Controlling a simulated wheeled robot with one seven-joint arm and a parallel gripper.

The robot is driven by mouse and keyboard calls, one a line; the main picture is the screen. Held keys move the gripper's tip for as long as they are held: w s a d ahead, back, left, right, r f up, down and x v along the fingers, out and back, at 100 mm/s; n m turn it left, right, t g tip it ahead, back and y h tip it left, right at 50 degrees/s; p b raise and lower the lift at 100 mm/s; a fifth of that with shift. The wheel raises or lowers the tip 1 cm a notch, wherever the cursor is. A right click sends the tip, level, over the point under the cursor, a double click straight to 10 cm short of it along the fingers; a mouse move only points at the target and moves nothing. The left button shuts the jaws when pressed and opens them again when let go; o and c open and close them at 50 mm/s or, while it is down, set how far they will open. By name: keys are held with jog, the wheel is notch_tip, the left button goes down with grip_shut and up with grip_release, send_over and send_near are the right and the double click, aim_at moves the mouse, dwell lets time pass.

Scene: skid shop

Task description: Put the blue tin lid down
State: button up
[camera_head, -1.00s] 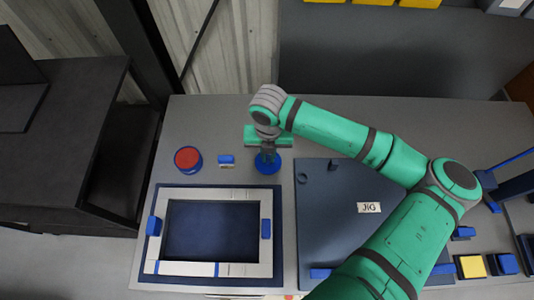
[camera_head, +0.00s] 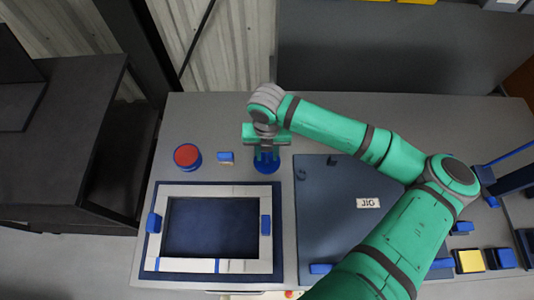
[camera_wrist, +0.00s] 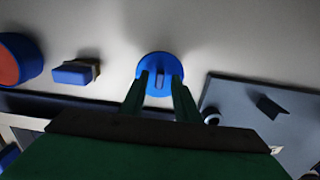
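The blue tin lid (camera_head: 266,168) is a round disc with a small upright knob. It lies flat on the grey bench top, and it also shows in the wrist view (camera_wrist: 160,59). My gripper (camera_head: 266,156) is right above the lid, pointing down. In the wrist view my gripper's fingers (camera_wrist: 160,77) are spread on either side of the knob, with a gap on both sides. A round blue tin with a red inside or top (camera_head: 187,157) stands to the left, apart from the lid.
A small blue block with a grey band (camera_head: 226,157) lies between tin and lid. A pale frame on a dark blue base (camera_head: 190,266) is in front. The dark JIG board (camera_head: 330,215) lies close on the right. Bare bench lies behind the lid.

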aim_at(267, 157)
notch_tip(267, 157, up, 12)
jog(key=shift+f, duration=0.25)
dwell(0.6)
